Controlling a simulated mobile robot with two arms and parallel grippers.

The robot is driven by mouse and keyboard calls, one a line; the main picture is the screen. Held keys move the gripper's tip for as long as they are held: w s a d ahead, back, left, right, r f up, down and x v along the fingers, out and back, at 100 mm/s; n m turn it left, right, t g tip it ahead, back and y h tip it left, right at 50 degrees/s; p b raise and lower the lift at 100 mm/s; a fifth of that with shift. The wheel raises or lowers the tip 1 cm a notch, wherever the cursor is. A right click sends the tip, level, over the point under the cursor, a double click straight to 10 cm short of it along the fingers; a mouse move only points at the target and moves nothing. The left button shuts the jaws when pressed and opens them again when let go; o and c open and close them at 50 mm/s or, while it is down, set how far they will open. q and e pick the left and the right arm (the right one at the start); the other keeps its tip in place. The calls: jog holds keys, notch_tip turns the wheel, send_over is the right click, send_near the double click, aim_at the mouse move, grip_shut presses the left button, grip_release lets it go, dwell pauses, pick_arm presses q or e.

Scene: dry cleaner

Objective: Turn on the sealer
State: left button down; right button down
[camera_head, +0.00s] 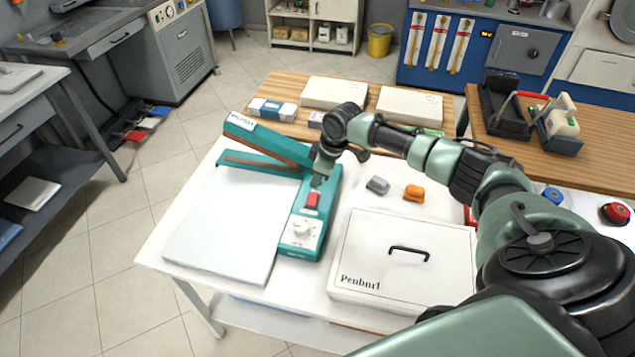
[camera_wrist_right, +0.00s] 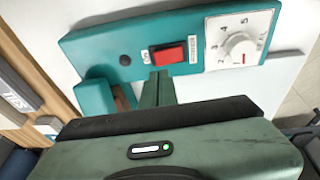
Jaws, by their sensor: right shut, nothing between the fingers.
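The teal sealer (camera_head: 300,247) stands on the white table with its long arm (camera_head: 265,142) raised at an angle. Its red rocker switch (camera_head: 312,200) is in the middle of the housing, with a white dial (camera_head: 302,229) nearer the front. In the right wrist view the switch (camera_wrist_right: 168,54) sits beside the numbered dial (camera_wrist_right: 240,50). My right gripper (camera_head: 317,183) is shut and empty, just behind the switch. Its fingertips (camera_wrist_right: 158,78) come up close to the switch's edge; I cannot tell if they touch. My left gripper is out of view.
A white board (camera_head: 220,225) lies left of the sealer. A white box marked Penhurl (camera_head: 400,262) with a black handle is to the right. A grey block (camera_head: 377,185) and an orange block (camera_head: 414,193) lie behind the box. A wooden table (camera_head: 285,88) holds white boxes behind.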

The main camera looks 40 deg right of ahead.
aim_at(315, 193)
jog(key=shift+w+d+f+p, duration=0.1)
jog(key=shift+d+f+p, duration=0.1)
jog(key=shift+f, duration=0.7)
jog(key=shift+w+d+f+p, duration=0.1)
jog(key=shift+f+p, duration=0.05)
jog(key=shift+f, duration=0.75)
jog(key=f+b, duration=0.1)
jog(key=b, duration=0.1)
jog(key=f+y+b, duration=0.1)
jog(key=b, duration=0.1)
jog(key=shift+w+d+g, duration=0.2)
jog(key=shift+g, duration=0.2)
jog(key=shift+r+p, duration=0.4)
jog(key=shift+r, duration=0.05)
jog(key=shift+s, duration=0.1)
jog(key=shift+s+a+r+p, duration=0.2)
jog(key=shift+a+r+p, duration=0.1)
jog(key=shift+p, duration=0.5)
jog(key=shift+s+a+p, duration=0.2)
jog(key=shift+a+p, duration=0.05)
jog(key=shift+p, duration=0.15)
